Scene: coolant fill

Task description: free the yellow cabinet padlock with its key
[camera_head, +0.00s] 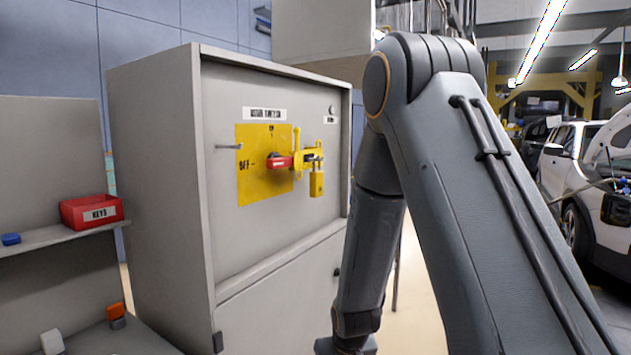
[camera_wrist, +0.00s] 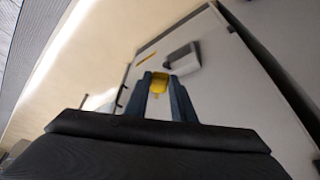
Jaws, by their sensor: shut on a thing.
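The yellow padlock (camera_head: 316,184) hangs from the yellow hasp (camera_head: 308,158) beside a red switch handle (camera_head: 281,163) on the grey cabinet (camera_head: 155,180). It looks closed, though its shackle is too small to see clearly. In the wrist view, my gripper (camera_wrist: 158,82) is shut on a small yellow piece (camera_wrist: 157,87), which looks like the key's head. The rest of that piece is hidden between the fingers. In the head view my arm reaches down in front of the cabinet's right side, and my fingertips are below the picture, apart from the padlock.
A red box labelled KEYS (camera_head: 92,212) stands on a shelf at left, with a blue item (camera_head: 11,239) near it. An orange-topped item (camera_head: 116,315) and a white block (camera_head: 52,342) lie lower. A white car (camera_head: 570,165) stands far right. The cabinet front around the padlock is clear.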

